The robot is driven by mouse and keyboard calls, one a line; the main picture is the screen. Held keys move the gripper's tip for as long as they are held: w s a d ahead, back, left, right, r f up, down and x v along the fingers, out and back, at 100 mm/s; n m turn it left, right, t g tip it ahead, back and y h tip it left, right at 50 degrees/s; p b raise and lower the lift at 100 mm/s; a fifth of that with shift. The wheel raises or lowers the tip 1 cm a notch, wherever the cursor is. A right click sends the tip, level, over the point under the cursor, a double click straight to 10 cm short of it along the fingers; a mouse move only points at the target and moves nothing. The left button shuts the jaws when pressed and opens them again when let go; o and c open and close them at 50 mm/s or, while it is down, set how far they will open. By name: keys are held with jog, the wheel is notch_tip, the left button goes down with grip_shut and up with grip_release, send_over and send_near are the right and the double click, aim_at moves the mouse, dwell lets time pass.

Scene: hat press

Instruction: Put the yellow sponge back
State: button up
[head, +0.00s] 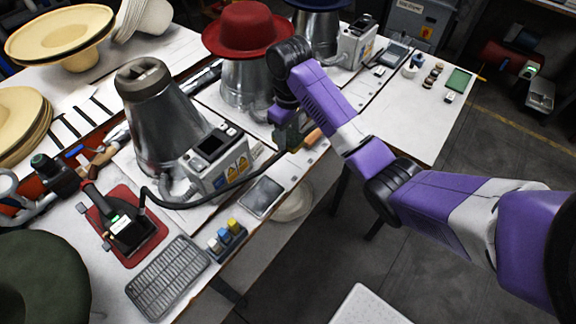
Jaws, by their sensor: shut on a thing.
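My gripper (291,133) is in the head view, low over the front part of the white table, between the two metal cones. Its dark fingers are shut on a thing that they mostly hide. A small orange-yellow block (313,136) shows at the right of the fingertips and looks like the yellow sponge. I cannot tell whether it touches the table. A blue holder (229,243) with small bottles, one yellow-topped, stands at the table's front edge.
A metal cone (158,115) with a control box (221,163) stands left of my gripper. A red hat (248,27) sits on another cone behind it. A black hose (205,204) runs from the iron (130,233) towards my gripper. A grey rack (168,275) lies in front.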

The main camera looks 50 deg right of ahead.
jog(key=b, duration=0.3)
send_over(289, 167)
notch_tip(289, 167, down, 6)
jog(key=shift+f, duration=0.25)
jog(key=shift+f+p, duration=0.3)
jog(key=shift+f, duration=2.3)
jog(key=shift+f, duration=0.15)
jog(key=o, duration=1.2)
